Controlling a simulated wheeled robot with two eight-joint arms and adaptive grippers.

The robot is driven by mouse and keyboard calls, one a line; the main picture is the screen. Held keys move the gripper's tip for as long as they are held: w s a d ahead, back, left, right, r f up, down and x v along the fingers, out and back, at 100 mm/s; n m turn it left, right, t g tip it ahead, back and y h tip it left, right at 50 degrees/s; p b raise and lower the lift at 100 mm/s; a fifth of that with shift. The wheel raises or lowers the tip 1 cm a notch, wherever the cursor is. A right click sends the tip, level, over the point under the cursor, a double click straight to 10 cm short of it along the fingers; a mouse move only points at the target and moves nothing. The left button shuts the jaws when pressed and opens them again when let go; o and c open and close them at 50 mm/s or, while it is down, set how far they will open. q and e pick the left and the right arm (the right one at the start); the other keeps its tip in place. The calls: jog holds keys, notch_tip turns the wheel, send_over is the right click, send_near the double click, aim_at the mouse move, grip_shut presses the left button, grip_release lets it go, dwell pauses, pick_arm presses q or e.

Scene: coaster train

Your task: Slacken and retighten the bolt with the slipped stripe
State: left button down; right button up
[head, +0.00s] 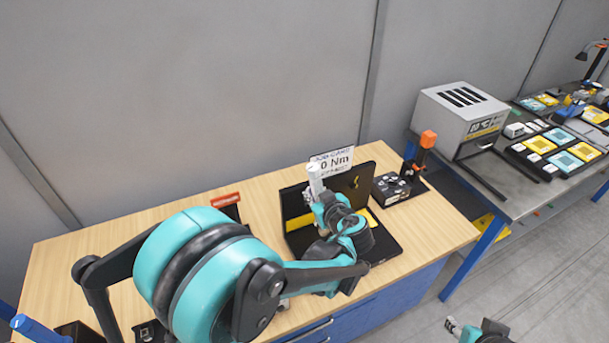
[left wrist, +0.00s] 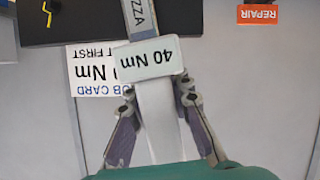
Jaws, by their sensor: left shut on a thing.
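My left gripper (left wrist: 158,115) is shut on a white tool (left wrist: 160,115) with a "40 Nm" label, upside down in the left wrist view. A grey strip with lettering runs on from the tool. In the head view my left gripper (head: 322,200) is over the open black case, with the white tool (head: 315,178) upright. A black block with several pale round parts (head: 392,187) stands right of the case. Its stripes are too small to tell. Part of what looks like my right gripper (head: 465,332) shows at the bottom edge.
The black case (head: 388,243) with yellow strips lies open on the wooden bench (head: 430,215). A white job card (head: 333,160) stands behind it. A red sign (head: 226,199) is to the left. An orange-topped post (head: 427,139) rises behind the block. A grey machine (head: 462,115) stands on the right-hand table.

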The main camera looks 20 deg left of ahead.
pick_arm(q)
jog(key=w+a, duration=0.3)
jog(key=shift+a+r, duration=0.15)
jog(key=shift+a, duration=0.05)
jog(key=shift+s+r, duration=0.1)
dwell(0.3)
jog(key=shift+w+a, duration=0.15)
jog(key=shift+w, duration=0.05)
dwell(0.3)
jog(key=shift+w+a, duration=0.3)
jog(key=shift+a, duration=0.1)
jog(key=shift+w+a+b, duration=0.35)
jog(key=shift+w+a, duration=0.4)
jog(key=shift+a, duration=0.15)
dwell(2.1)
jog(key=shift+s+a, duration=0.25)
jog(key=shift+s, duration=0.05)
dwell(0.3)
